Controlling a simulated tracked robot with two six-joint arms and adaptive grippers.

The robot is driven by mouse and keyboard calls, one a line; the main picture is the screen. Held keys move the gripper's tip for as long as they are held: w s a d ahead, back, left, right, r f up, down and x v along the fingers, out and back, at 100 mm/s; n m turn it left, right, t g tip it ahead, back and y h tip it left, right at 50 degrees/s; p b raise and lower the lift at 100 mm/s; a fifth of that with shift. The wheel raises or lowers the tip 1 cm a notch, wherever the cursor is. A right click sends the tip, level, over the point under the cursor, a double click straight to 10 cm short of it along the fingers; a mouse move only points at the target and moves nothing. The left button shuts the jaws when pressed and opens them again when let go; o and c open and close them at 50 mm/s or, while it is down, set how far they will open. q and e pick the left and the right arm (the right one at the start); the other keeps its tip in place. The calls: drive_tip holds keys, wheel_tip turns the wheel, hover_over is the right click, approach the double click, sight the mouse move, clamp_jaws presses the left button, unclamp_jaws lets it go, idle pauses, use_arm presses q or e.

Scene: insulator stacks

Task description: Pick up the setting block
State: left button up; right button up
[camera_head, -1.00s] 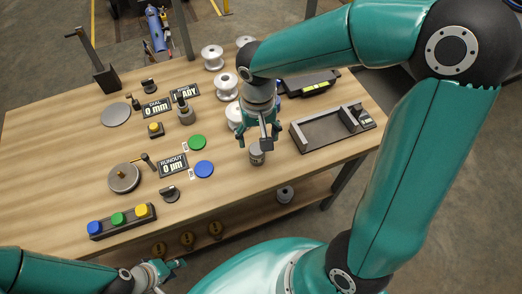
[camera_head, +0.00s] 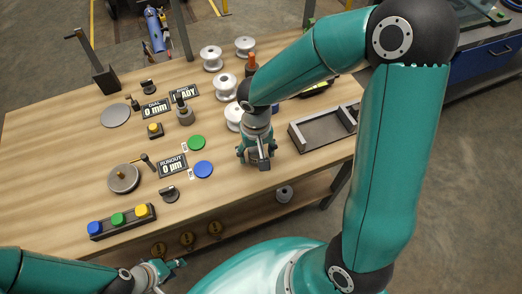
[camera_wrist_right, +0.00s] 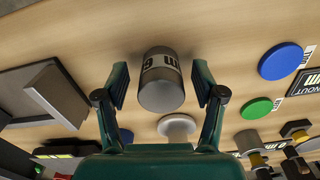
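A grey cylinder with a white marked band, which I take for the setting block (camera_wrist_right: 162,82), stands on the wooden table in the right wrist view. My right gripper (camera_wrist_right: 160,76) is open, with one finger on each side of the block and a gap visible on both sides. In the head view my right gripper (camera_head: 257,156) is low over the table near its front edge and hides the block. My left gripper (camera_head: 165,269) is at the lower left, off the table's front edge; its opening is not clear.
A grey tray (camera_head: 313,143) lies right of the right gripper. White spools (camera_head: 226,86) stand behind it. Green (camera_head: 196,142) and blue (camera_head: 203,169) discs lie to its left, then a runout display (camera_head: 172,166) and a button box (camera_head: 119,220). The front middle of the table is clear.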

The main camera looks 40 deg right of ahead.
clamp_jaws()
drive_tip(key=shift+w+r, duration=0.1)
